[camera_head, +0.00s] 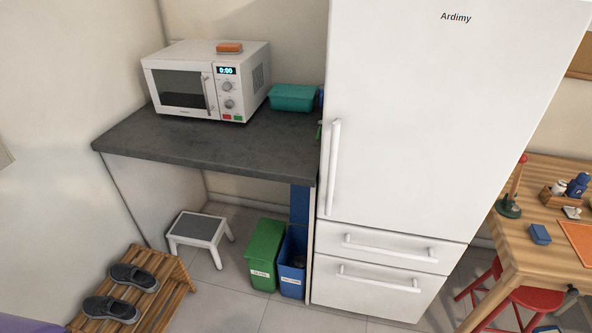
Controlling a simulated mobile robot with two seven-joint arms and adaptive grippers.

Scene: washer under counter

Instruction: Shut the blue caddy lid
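The blue caddy (292,274) stands on the floor under the right end of the counter, close against a green caddy (264,255). Its top is open, and something dark lies inside. A blue panel that looks like its lid (299,204) stands upright at the back of the caddy, reaching up towards the underside of the counter. The caddy's front bears a white label, too small to read. Neither of my grippers is in view.
The counter (190,146) overhangs the caddies, and the white fridge (430,130) stands close on their right. A step stool (199,231) stands left of them. A wooden shoe rack (160,273) is at lower left. Floor in front of the caddies is clear.

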